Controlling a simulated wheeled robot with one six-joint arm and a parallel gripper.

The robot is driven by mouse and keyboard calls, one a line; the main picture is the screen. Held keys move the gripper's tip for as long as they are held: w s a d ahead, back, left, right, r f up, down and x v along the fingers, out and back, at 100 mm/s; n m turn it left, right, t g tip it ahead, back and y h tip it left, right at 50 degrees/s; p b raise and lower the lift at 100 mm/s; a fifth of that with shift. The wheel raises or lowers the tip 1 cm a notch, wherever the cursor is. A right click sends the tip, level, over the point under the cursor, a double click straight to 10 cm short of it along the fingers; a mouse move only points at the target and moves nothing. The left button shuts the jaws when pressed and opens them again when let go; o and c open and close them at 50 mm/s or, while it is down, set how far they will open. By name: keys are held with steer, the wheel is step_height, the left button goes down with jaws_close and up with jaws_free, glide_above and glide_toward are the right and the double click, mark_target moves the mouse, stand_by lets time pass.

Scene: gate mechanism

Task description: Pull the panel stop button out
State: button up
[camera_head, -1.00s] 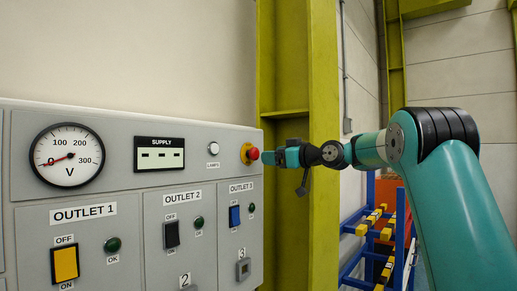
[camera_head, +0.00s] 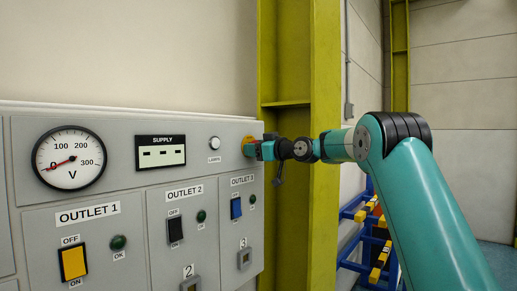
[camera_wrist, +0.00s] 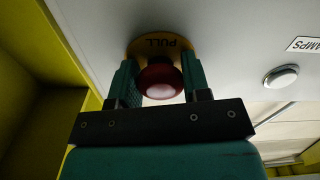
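The red panel stop button (camera_wrist: 160,80) sits on a yellow disc (camera_wrist: 160,46) marked PULL, in the middle of the wrist view. My gripper (camera_wrist: 159,72) has one finger on each side of the button, with the fingertips near the disc. The fingers lie close along the button's edges; I cannot tell whether they press on it. In the head view my gripper (camera_head: 256,149) is at the upper right corner of the grey panel (camera_head: 110,190) and hides the red button. A bit of the yellow disc (camera_head: 247,142) shows there.
Outlet switches, such as the blue one (camera_head: 236,208), are below. A yellow-green column (camera_head: 325,80) stands right of the panel. A blue rack (camera_head: 352,240) is behind my arm.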

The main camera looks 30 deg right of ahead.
steer(key=shift+d, duration=0.1)
steer(key=c, duration=0.5)
steer(key=shift+s+d+f+b, duration=0.15)
steer(key=shift+s+b, duration=0.2)
steer(key=shift+b, duration=0.4)
jaws_close()
steer(key=shift+s+d+b, duration=0.15)
steer(key=shift+s+b, duration=0.15)
steer(key=shift+b, duration=0.05)
steer(key=o, duration=1.3)
jaws_free()
steer(key=shift+d, duration=0.1)
steer(key=shift+c, duration=0.2)
steer(key=shift+o, duration=0.3)
steer(key=shift+s+d+r, duration=0.1)
steer(key=shift+s+r, duration=0.1)
steer(key=b+v, duration=0.7)
steer(key=v, duration=1)
steer(key=shift+a, duration=0.2)
